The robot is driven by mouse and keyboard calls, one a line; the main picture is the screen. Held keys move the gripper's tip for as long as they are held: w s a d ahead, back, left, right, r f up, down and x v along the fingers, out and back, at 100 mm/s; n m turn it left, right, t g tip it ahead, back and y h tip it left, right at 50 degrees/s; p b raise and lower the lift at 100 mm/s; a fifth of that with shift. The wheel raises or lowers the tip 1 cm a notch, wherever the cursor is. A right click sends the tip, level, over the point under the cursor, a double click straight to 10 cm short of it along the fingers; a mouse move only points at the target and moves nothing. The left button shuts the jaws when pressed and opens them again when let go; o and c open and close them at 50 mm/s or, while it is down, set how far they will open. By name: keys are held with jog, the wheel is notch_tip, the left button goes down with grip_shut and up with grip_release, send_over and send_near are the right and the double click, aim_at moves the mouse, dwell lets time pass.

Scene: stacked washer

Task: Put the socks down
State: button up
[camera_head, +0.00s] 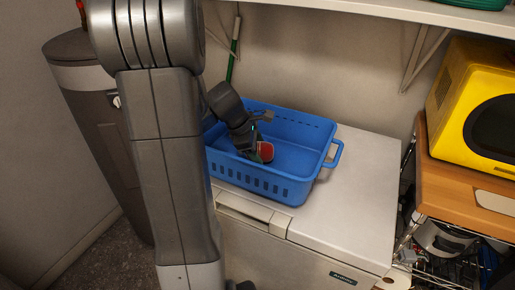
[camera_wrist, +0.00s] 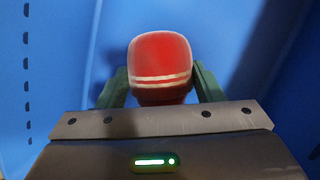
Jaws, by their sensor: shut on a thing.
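The socks (camera_wrist: 160,58) are a red bundle with pale stripes and a pale edge. In the wrist view they sit between the two green fingers of my gripper (camera_wrist: 152,88), which is shut on them. In the head view the red socks (camera_head: 266,151) show at the end of my gripper (camera_head: 257,148), inside the blue basket (camera_head: 330,150). The basket's blue walls and floor fill the background of the wrist view. I cannot tell whether the socks touch the basket floor.
The basket stands on a white chest-like appliance (camera_head: 360,190) with clear top to its right. A yellow microwave (camera_head: 475,100) sits on a wooden-topped rack (camera_head: 440,170) at the right. A dark bin (camera_head: 95,120) stands at the left. A shelf (camera_head: 400,12) hangs above.

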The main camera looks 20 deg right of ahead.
jog(key=o, duration=1)
jog(key=shift+f, duration=0.1)
jog(key=shift+c, duration=0.2)
jog(key=shift+a+r, duration=0.1)
jog(key=shift+r, duration=0.35)
jog(key=p+v, duration=0.1)
jog(key=v, duration=1)
jog(key=shift+r, duration=0.15)
jog(key=shift+a, duration=0.15)
